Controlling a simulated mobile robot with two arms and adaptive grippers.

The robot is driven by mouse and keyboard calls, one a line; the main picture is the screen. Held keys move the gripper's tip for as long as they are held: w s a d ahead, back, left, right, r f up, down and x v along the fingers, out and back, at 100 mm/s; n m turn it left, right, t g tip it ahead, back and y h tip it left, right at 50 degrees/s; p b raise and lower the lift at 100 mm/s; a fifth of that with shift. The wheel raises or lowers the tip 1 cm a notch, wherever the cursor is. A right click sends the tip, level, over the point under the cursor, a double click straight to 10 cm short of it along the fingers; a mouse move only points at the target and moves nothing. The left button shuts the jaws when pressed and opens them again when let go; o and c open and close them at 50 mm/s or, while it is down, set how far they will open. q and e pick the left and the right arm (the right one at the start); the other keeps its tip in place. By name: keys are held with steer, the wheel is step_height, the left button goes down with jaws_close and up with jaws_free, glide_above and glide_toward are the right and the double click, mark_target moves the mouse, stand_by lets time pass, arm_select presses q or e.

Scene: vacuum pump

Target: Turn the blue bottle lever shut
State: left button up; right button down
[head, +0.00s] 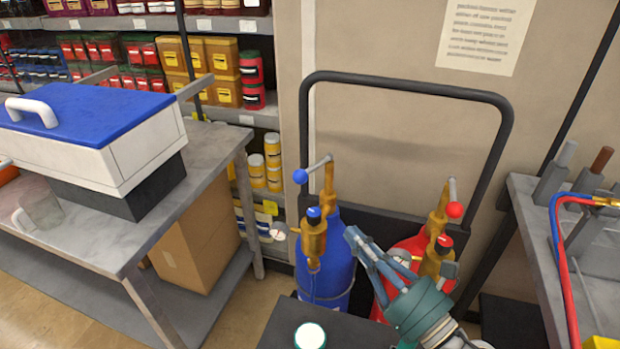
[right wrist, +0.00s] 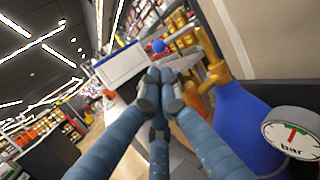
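The blue bottle (head: 335,262) stands on the cart beside the red bottle (head: 408,252). Its brass valve (head: 328,188) carries a grey lever with a blue ball knob (head: 300,176), which points left in the head view. The knob also shows in the right wrist view (right wrist: 158,46), beyond the fingertips, with the brass valve (right wrist: 212,65) to its right. My right gripper (head: 352,236) is in front of the bottles, its fingertips right of the blue bottle's regulator and below the knob. Its fingers (right wrist: 158,82) are together with nothing visible between them. My left gripper is out of view.
The red bottle's lever with a red knob (head: 455,210) is near my right gripper. A black cart handle (head: 408,86) arches behind the bottles. A pressure gauge (right wrist: 292,132) is close to my right wrist. A workbench (head: 105,235) with a blue-lidded box (head: 85,115) stands left.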

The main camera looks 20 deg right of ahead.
steer(key=n, duration=0.1)
steer(key=p, duration=0.7)
glide_toward(301, 183)
steer(key=x, duration=0.5)
steer(key=shift+w+a+r, duration=0.1)
steer(key=shift+w+r, duration=0.1)
steer(key=shift+r, duration=0.2)
steer(key=shift+w+a, duration=0.25)
steer(key=shift+w, duration=0.4)
steer(key=shift+w+f, duration=0.1)
